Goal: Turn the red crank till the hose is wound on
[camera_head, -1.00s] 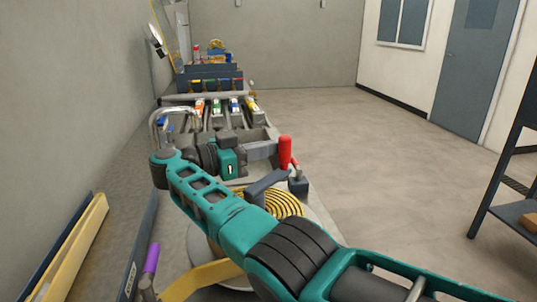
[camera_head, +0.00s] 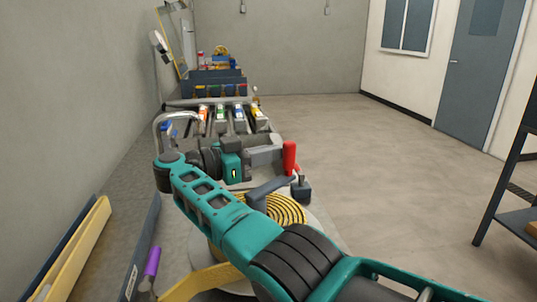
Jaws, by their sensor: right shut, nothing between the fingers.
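The red crank handle (camera_head: 289,157) stands upright right of the middle in the head view. A dark bar (camera_head: 270,190) lies below it, over the yellow coiled hose (camera_head: 290,210), which rests on a round grey base. My right arm comes in from the lower right, crosses in front of the coil and bends back. My right gripper (camera_head: 266,154) is shut and empty, its fingers pointing right with their tips close beside the red handle. I cannot tell whether they touch it. My arm hides part of the coil and base. My left gripper is not in view.
A purple handle (camera_head: 152,262) stands at the lower left near a yellow band. Long boards lean along the left wall. Several coloured connectors (camera_head: 221,113) lie behind the gripper. A shelf (camera_head: 518,222) stands at the right edge. The floor (camera_head: 390,170) between is clear.

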